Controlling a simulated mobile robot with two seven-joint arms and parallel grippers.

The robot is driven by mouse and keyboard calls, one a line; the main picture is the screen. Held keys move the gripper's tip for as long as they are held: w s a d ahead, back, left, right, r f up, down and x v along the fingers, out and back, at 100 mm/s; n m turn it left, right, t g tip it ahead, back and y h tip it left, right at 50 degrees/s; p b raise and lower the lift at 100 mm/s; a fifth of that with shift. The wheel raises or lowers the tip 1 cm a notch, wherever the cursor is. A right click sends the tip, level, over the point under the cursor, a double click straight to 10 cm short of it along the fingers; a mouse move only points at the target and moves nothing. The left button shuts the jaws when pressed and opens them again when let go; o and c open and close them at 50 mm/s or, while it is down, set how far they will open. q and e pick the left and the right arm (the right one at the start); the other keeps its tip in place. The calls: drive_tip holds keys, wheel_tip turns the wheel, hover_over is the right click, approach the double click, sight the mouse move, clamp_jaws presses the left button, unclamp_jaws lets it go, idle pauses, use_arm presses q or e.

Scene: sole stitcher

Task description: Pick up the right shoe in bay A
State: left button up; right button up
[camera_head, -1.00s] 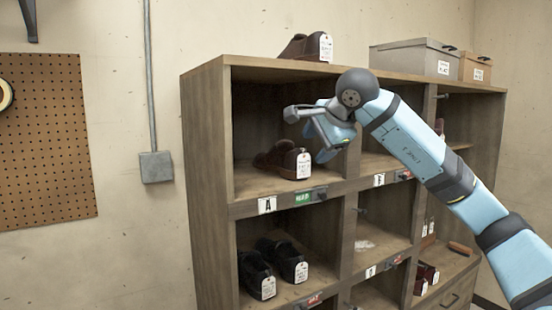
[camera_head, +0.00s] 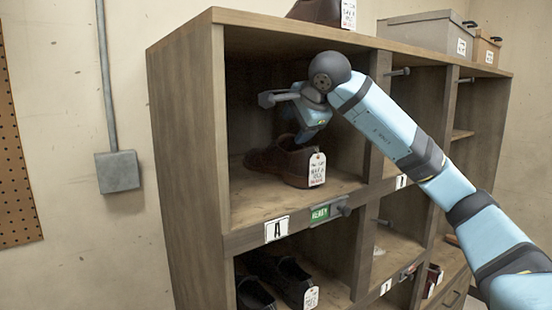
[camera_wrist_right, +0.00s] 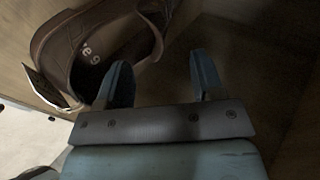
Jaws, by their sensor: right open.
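A brown shoe (camera_head: 288,162) with a white tag (camera_head: 317,169) sits in bay A, above the "A" label (camera_head: 277,229). Its tagged end faces the front of the bay. My right gripper (camera_head: 304,138) is inside the bay, just above the shoe, pointing down. In the right wrist view my gripper (camera_wrist_right: 162,75) is open with nothing between its fingers. There the shoe's opening (camera_wrist_right: 112,50), with marks on the insole, lies to the upper left. The left finger overlaps the shoe's rim; I cannot tell if they touch. My left gripper is out of view.
The wooden shelf (camera_head: 185,150) has an upright divider (camera_head: 371,130) right of bay A. A green "READY" sign (camera_head: 321,213) is on the bay's front edge. Black shoes (camera_head: 283,278) lie in the bay below. Boxes (camera_head: 425,33) stand on top.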

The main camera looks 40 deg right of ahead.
sight(287, 136)
drive_tip(key=p+x, duration=0.1)
drive_tip(key=x, duration=0.1)
drive_tip(key=a+x, duration=0.1)
drive_tip(key=x, duration=0.2)
drive_tip(key=shift+w+a+f+p, duration=0.1)
drive_tip(key=shift+f+p, duration=0.05)
drive_tip(key=shift+p, duration=0.2)
drive_tip(key=shift+w+f, duration=0.35)
drive_tip(key=shift+f, duration=0.05)
drive_tip(key=c, duration=0.5)
clamp_jaws()
